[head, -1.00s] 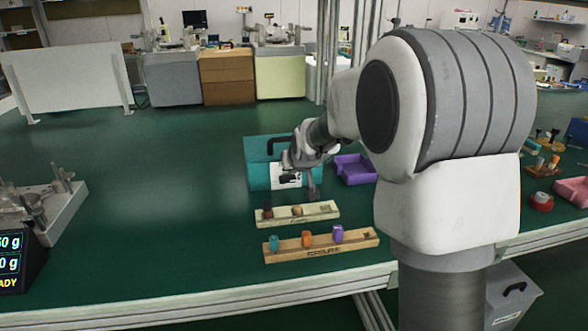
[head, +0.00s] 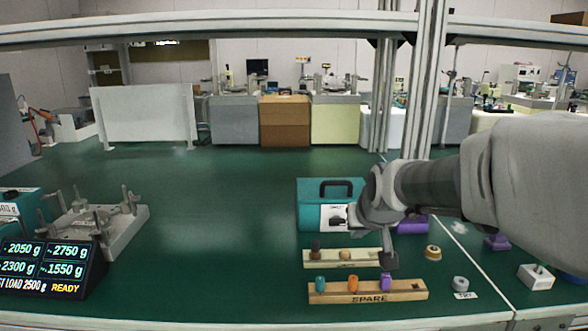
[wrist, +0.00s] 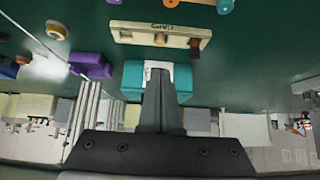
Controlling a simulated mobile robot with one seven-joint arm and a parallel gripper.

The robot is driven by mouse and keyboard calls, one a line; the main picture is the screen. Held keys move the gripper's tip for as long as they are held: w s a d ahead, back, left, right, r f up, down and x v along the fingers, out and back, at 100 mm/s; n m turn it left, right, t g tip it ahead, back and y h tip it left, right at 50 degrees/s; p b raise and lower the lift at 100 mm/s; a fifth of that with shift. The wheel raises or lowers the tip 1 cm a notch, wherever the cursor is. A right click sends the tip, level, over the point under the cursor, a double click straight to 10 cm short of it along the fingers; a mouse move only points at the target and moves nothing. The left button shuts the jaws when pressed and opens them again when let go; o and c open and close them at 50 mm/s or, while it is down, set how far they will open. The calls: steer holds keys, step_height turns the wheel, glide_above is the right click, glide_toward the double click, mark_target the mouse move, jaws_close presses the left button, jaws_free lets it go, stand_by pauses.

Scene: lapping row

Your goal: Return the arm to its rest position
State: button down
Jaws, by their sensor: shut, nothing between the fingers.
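My gripper (head: 389,263) is shut and empty, pointing down in the head view. In that view it overlaps the right end of a pale rack (head: 325,264), just above the purple piece (head: 386,282) on the wooden rack marked SPARE (head: 337,294); contact cannot be told. My arm (head: 428,187) reaches in from the right. In the wrist view, the closed fingers (wrist: 161,84) show in front of the teal case (wrist: 132,80), with the pale rack (wrist: 135,31) beyond their tips.
The teal case (head: 310,199) with a dark handle stands behind the racks. A purple tray (head: 412,225) is partly hidden by my arm. A scale display (head: 50,268) and a metal fixture (head: 100,230) stand at left. The green bench between is clear; a metal upright (head: 428,90) rises behind.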

steer(key=s+g, duration=0.3)
steer(key=s, duration=2.2)
step_height(320, 180, up, 25)
steer(key=p, duration=2.6)
steer(key=shift+s+r, duration=0.2)
steer(key=shift+s, duration=0.15)
